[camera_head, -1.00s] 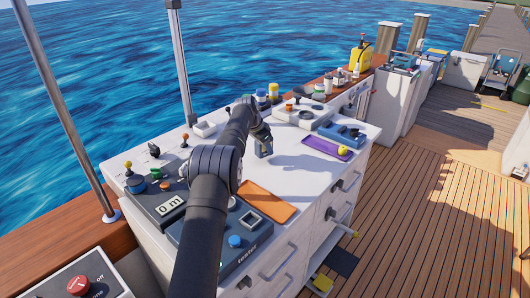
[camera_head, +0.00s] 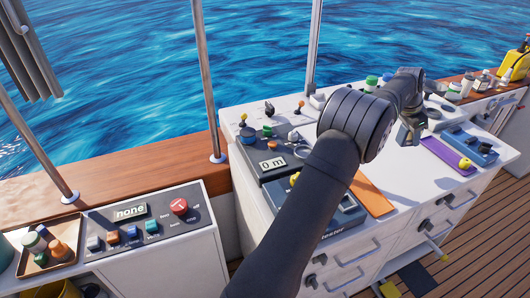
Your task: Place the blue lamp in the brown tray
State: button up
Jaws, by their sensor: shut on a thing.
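The brown tray (camera_head: 68,262) is at the far left, beside a control panel, and holds several small bottles and jars. My gripper (camera_head: 408,138) is far to its right, over the white bench top (camera_head: 402,178). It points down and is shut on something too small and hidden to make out. I cannot pick out the blue lamp for certain. My arm covers much of the tester box (camera_head: 345,215).
The control panel (camera_head: 150,218) reads "none" and has coloured switches and a red knob. An orange mat (camera_head: 374,197) and a purple tray (camera_head: 446,155) with a yellow ball lie on the bench. Metal posts (camera_head: 206,85) stand behind.

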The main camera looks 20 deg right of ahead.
jog(key=w+a+r+n, duration=0.2)
jog(key=w+a+r, duration=0.1)
jog(key=w+a, duration=2.25)
jog(key=w+a+r, duration=0.1)
jog(key=w+a, duration=0.2)
jog(key=a, duration=0.7)
jog(key=w+a+r+n+t, duration=0.1)
jog(key=w+a, duration=0.2)
jog(key=a, duration=0.7)
jog(key=w+a+r, duration=0.2)
jog(key=w+a, duration=0.1)
jog(key=a, duration=0.7)
jog(key=a+f, duration=0.5)
jog(key=a, duration=0.7)
jog(key=a+f, duration=0.5)
jog(key=a, duration=0.8)
jog(key=s+a+f, duration=0.3)
jog(key=a+f, duration=0.2)
jog(key=a, duration=0.6)
jog(key=s+a+f, duration=0.3)
jog(key=a+f, duration=0.3)
jog(key=a, duration=0.6)
jog(key=s+a+f, duration=0.3)
jog(key=a+f, duration=0.3)
jog(key=a, duration=0.5)
jog(key=shift+s+a, duration=0.15)
jog(key=shift+s, duration=0.2)
jog(key=shift+f, duration=2.05)
jog(key=shift+f, duration=0.1)
